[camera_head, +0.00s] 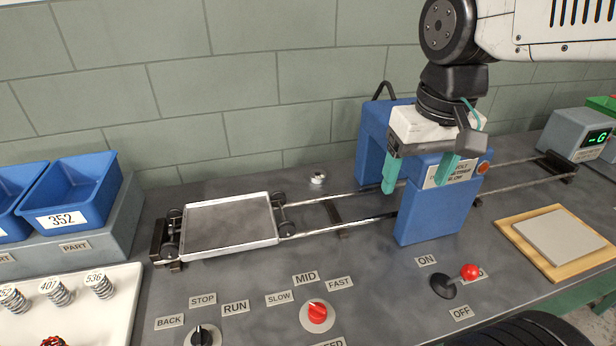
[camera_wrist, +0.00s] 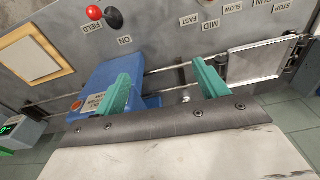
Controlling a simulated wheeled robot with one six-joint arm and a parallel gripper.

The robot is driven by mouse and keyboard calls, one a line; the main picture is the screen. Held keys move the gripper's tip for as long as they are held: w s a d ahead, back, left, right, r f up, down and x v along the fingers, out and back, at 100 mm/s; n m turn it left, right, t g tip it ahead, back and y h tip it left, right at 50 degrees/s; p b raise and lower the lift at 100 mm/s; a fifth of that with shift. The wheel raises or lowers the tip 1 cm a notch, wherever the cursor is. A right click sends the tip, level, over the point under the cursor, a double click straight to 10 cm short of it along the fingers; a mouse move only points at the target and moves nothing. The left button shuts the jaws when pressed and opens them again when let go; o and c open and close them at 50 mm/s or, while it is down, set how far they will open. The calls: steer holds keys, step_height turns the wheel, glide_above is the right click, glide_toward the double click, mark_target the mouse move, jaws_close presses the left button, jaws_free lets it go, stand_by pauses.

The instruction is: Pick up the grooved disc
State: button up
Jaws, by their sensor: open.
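A small silvery round piece (camera_head: 318,177) sits on the grey bench behind the rails, near the wall. It may be the grooved disc, but it is too small for me to make out a groove. In the wrist view a small pale piece (camera_wrist: 186,98) shows partly, close to the right finger and near the gripper's edge. My gripper (camera_head: 416,184) has two teal fingers, spread apart with nothing between them. It hangs over the blue arch, to the right of the silvery piece. The fingers also show in the wrist view (camera_wrist: 160,72).
The blue arch (camera_head: 420,218) straddles the rails. A flat tray cart (camera_head: 228,245) stands at their left end. A red-knobbed lever (camera_head: 470,271), a red dial (camera_head: 317,313), a wooden board (camera_head: 508,225), blue bins (camera_head: 80,218) and a white tray with springs (camera_head: 120,300) surround them.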

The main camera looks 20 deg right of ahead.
steer(key=w, duration=1.2)
steer(key=m+g, duration=0.1)
steer(key=m, duration=0.2)
glide_above(318, 171)
steer(key=s, duration=0.1)
steer(key=f, duration=2.1)
steer(key=shift+s, duration=0.2)
steer(key=f, duration=0.5)
steer(key=shift+a+f, duration=0.25)
steer(key=shift+f, duration=0.15)
steer(key=c, duration=1.2)
steer(key=shift+c, duration=0.7)
steer(key=shift+r, duration=0.15)
